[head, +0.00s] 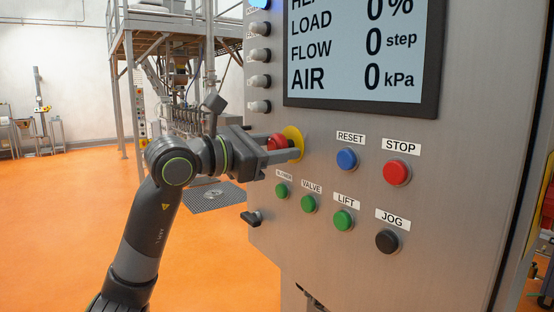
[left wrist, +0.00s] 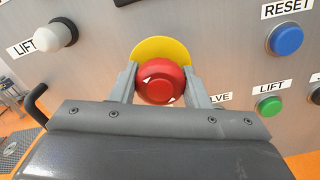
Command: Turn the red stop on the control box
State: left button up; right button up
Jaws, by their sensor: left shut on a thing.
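The red stop (head: 278,142) is a round mushroom knob on a yellow disc (head: 295,140) at the left of the control box (head: 330,230). My left gripper (head: 285,150) is shut on it, with one finger on each side. In the left wrist view the red stop (left wrist: 160,82) sits between the two grey fingers, and white arrow marks show on its face. The yellow disc (left wrist: 160,47) shows above it. My right gripper is not in view.
A blue RESET button (head: 347,158), a red STOP button (head: 396,172), green buttons and a black JOG knob (head: 387,241) are close by on the panel. A display (head: 360,50) is above. A black handle (head: 252,217) sticks out at the lower left.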

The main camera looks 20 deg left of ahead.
pick_arm(q)
jog(key=shift+m+b, duration=0.35)
jog(key=shift+m, duration=0.25)
jog(key=o, duration=1)
jog(key=b+v, duration=0.7)
jog(key=v, duration=1)
jog(key=shift+s+a, duration=0.15)
jog(key=shift+s, duration=0.05)
